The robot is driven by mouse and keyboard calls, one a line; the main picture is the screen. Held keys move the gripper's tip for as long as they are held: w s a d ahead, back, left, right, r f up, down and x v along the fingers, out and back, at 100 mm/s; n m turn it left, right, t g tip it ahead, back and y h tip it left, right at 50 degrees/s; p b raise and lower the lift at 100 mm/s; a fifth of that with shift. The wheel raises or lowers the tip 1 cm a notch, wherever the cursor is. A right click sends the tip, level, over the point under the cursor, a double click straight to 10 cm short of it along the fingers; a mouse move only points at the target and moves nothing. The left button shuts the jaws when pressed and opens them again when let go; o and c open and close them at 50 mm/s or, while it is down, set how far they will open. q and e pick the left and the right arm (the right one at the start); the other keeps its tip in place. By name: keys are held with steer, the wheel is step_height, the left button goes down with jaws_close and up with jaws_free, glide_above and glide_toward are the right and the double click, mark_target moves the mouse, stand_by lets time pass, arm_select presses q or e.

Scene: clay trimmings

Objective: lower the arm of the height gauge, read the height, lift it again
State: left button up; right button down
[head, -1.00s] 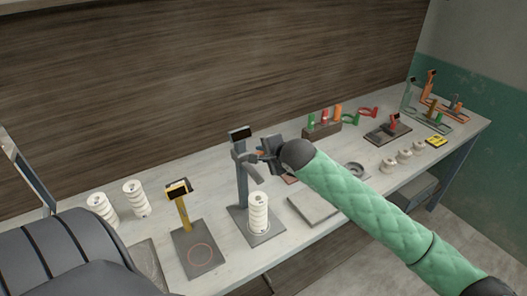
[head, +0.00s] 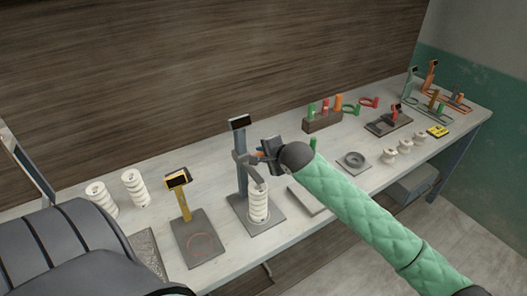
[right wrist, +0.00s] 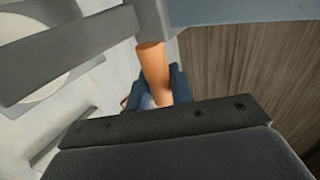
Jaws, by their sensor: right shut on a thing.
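The height gauge (head: 242,178) stands on a grey base plate, with a dark upright and a small display (head: 240,122) on top. No reading can be made out on the display. Its grey arm (head: 254,173) reaches down to about the top of a white ribbed cylinder (head: 258,207) standing upright on the base; I cannot tell whether they touch. My right gripper (head: 262,152) is shut on the arm's orange handle, which shows between the fingers in the right wrist view (right wrist: 153,70). The grey arm (right wrist: 65,48) and the cylinder's pale top (right wrist: 35,65) show there too. My left gripper is not in view.
A yellow gauge (head: 182,207) stands to the left, with white ribbed cylinders (head: 135,188) behind it. A flat grey slab (head: 305,200) lies right of the height gauge. Small white pieces (head: 404,146), a block with coloured tools (head: 322,122) and other gauges are further right.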

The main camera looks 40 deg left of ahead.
steer(key=shift+f, duration=1.1)
steer(key=shift+r, duration=0.1)
steer(key=shift+f, duration=0.75)
stand_by(3.7)
